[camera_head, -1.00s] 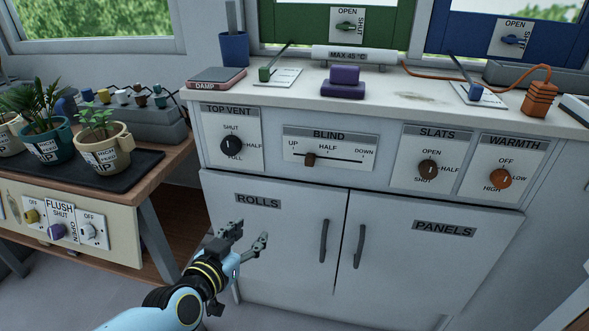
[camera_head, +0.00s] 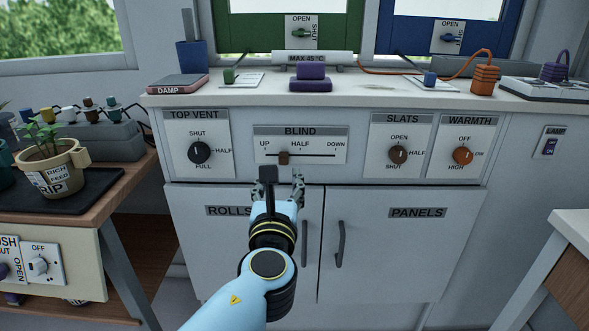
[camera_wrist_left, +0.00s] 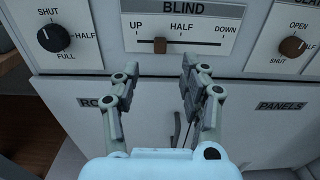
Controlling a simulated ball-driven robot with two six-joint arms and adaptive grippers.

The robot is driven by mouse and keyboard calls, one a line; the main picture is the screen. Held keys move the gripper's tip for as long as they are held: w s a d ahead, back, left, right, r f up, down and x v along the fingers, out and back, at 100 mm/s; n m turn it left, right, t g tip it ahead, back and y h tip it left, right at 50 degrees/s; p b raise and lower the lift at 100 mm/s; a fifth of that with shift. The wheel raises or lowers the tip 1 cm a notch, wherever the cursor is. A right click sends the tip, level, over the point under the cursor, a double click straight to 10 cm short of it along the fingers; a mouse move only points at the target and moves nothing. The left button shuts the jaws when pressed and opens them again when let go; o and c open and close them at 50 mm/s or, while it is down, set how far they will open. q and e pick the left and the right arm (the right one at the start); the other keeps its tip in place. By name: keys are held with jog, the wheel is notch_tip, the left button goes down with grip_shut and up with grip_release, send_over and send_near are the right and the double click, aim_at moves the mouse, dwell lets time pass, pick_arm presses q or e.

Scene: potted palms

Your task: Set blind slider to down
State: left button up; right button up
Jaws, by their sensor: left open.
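The blind slider is a brown knob (camera_head: 284,158) on a black horizontal track, on a white panel (camera_head: 330,145) marked BLIND with UP, HALF and DOWN from left to right. The knob stands between UP and HALF. It also shows in the left wrist view (camera_wrist_left: 160,46), above the fingers. My left gripper (camera_head: 283,179) is open and empty, just below the panel in front of the cabinet; it also shows in the left wrist view (camera_wrist_left: 155,80). The fingers look apart from the knob. My right gripper is not in view.
A TOP VENT dial (camera_head: 199,152) is left of the slider; SLATS (camera_head: 398,154) and WARMTH (camera_head: 463,155) dials are to the right. Door handles (camera_head: 340,243) stick out below. A plant bench (camera_head: 125,195) stands left, and another table (camera_head: 572,228) lower right.

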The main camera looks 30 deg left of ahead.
aim_at(283, 158)
pick_arm(q)
jog(key=x, duration=1.1)
jog(key=shift+d+f, duration=0.15)
jog(key=shift+f, duration=0.05)
grip_shut()
